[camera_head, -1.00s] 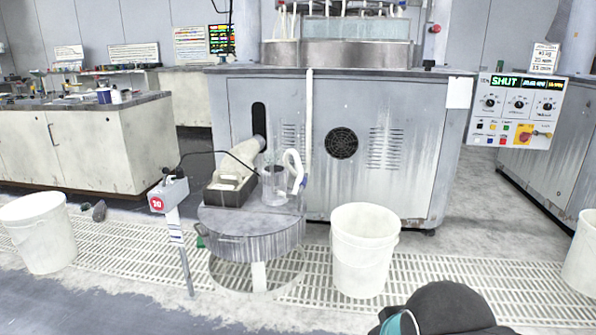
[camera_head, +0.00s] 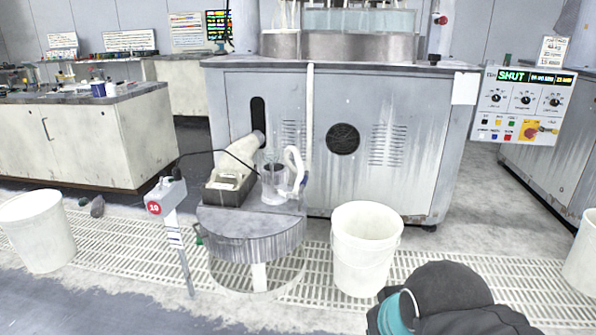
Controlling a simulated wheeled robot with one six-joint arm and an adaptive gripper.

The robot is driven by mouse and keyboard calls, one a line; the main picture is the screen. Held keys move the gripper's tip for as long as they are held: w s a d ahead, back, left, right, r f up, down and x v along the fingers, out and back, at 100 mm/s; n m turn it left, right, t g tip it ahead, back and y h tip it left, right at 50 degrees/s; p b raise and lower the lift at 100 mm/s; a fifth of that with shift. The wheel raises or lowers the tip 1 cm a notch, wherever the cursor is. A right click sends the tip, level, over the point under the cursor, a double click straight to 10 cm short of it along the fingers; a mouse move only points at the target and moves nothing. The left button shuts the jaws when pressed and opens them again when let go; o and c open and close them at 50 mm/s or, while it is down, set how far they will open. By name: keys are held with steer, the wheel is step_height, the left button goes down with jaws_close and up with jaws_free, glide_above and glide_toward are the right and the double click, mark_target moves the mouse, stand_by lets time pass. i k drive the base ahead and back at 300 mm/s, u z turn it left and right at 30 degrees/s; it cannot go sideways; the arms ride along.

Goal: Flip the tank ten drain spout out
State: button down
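The tank ten marker is a small grey box with a red "10" badge (camera_head: 154,208) on a post, left of a round metal tank (camera_head: 250,236). On the tank stand a dark tray (camera_head: 228,188) and a clear jug (camera_head: 275,184) with a white curved handle or hose. A small green piece (camera_head: 198,233) shows at the tank's left side; I cannot tell whether it is the drain spout. My arm, dark with a teal ring, shows at the bottom right. My gripper is not in view.
A white bucket (camera_head: 365,248) stands just right of the tank, another (camera_head: 38,231) at the far left. A grating (camera_head: 120,252) runs across the floor. A large grey machine (camera_head: 400,200) stands behind; its control panel (camera_head: 522,103) reads "SHUT". Open floor lies in front at the left.

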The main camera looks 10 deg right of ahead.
mark_target(303, 185)
steer(key=u, duration=0.2)
steer(key=i, duration=2.25)
steer(key=u, duration=0.05)
